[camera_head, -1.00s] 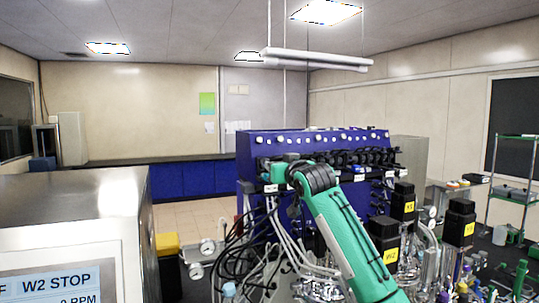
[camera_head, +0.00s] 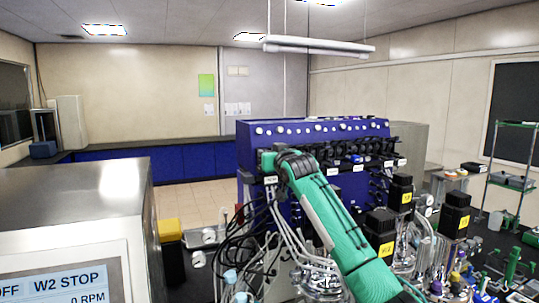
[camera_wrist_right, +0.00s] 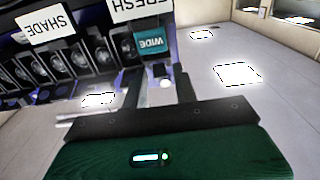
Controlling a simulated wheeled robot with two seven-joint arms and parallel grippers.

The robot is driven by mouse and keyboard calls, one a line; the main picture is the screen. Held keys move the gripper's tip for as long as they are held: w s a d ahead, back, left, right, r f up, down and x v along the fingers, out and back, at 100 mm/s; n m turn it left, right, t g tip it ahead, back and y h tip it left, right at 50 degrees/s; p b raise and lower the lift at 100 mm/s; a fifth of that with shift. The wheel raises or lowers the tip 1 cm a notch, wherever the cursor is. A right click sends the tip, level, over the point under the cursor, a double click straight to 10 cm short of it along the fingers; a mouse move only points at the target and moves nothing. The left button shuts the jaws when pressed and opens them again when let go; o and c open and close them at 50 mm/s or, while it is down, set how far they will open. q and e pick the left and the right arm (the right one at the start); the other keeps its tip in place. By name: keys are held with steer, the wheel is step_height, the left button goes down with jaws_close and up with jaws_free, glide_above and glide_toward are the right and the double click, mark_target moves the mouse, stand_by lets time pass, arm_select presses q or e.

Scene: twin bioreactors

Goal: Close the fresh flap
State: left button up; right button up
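The fresh label (camera_wrist_right: 139,8) shows upside down at the top of the right wrist view. A teal tag reading WIDE (camera_wrist_right: 151,43) is just below it, beside dark square units. I cannot make out the fresh flap for sure. My right gripper (camera_wrist_right: 159,88) has its two dark fingers apart, pointing at the panel just below the WIDE tag. A small dark piece with a white round end (camera_wrist_right: 166,83) shows between the fingers; I cannot tell whether they touch it. In the head view my teal right arm reaches the left front of the blue cabinet (camera_head: 246,146). My left gripper is not in view.
A shade label (camera_wrist_right: 47,24) marks a neighbouring row. Black-capped vessels (camera_head: 380,226), hoses and tubes crowd the bench around my right arm. A steel box with a screen (camera_head: 65,285) stands at the front left. A green-framed shelf (camera_head: 515,180) stands at the right.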

steer(key=c, duration=0.3)
steer(key=f+t+b, duration=0.1)
steer(key=b, duration=0.2)
steer(key=t+y+b, duration=0.1)
steer(key=t+b, duration=0.1)
steer(key=b, duration=0.1)
steer(key=shift+w+f+b, duration=0.1)
steer(key=shift+f+b, duration=0.2)
steer(key=shift+f, duration=0.1)
steer(key=shift+r+t+b, duration=0.1)
steer(key=shift+t+b, duration=0.35)
steer(key=shift+t, duration=0.05)
steer(key=o, duration=0.6)
steer(key=shift+o, duration=0.2)
